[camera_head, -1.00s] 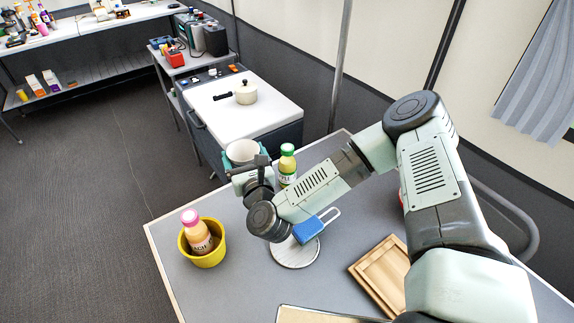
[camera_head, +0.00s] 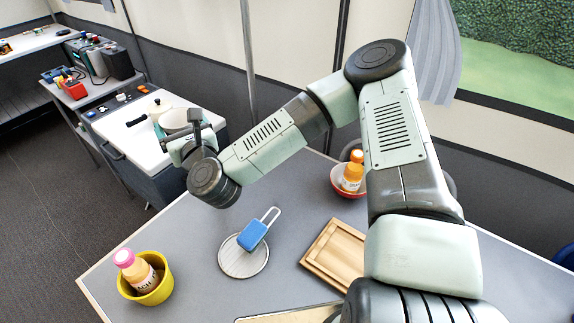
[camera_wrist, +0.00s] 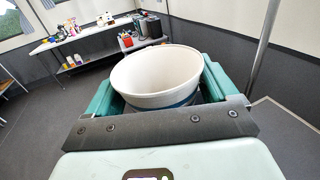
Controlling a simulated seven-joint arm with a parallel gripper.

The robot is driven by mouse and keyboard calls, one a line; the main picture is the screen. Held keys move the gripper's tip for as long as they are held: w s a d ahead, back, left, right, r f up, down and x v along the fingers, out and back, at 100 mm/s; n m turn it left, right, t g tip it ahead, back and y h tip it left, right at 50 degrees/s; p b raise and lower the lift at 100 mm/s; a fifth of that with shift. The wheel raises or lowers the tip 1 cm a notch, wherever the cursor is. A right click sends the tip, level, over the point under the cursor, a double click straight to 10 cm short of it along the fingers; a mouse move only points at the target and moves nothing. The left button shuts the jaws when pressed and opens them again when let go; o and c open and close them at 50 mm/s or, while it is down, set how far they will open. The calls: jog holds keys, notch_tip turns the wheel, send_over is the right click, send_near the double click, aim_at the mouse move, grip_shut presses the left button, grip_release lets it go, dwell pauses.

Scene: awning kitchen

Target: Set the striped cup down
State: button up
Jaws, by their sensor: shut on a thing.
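The striped cup (camera_wrist: 150,72) is white with a blue band low on its side. In the wrist view it sits upright between the two green fingers of my gripper (camera_wrist: 158,88), its open mouth facing up. In the head view the cup (camera_head: 174,119) shows at the upper left, held in the air. My gripper (camera_head: 181,138) is shut on it. There the cup overlaps the white-topped cabinet behind the table. The lower part of the cup is hidden by the gripper.
A pot stands on the white-topped cabinet (camera_head: 125,130).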

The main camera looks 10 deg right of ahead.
jog(key=w+d+m+t+h, duration=0.1)
jog(key=w+d+m+h, duration=0.4)
jog(key=d, duration=0.8)
jog(key=w+d+t+h, duration=0.1)
jog(key=w+d+h, duration=0.2)
jog(key=w+d, duration=0.7)
jog(key=shift+s+d+f, duration=0.5)
jog(key=shift+f, duration=3)
jog(key=shift+s+d+f, duration=0.45)
jog(key=shift+d+f, duration=0.05)
jog(key=shift+f, duration=2.95)
jog(key=shift+s+d+f, duration=0.5)
jog(key=shift+f, duration=3)
jog(key=shift+f, duration=0.2)
jog(key=o, duration=0.8)
jog(key=shift+r, duration=0.1)
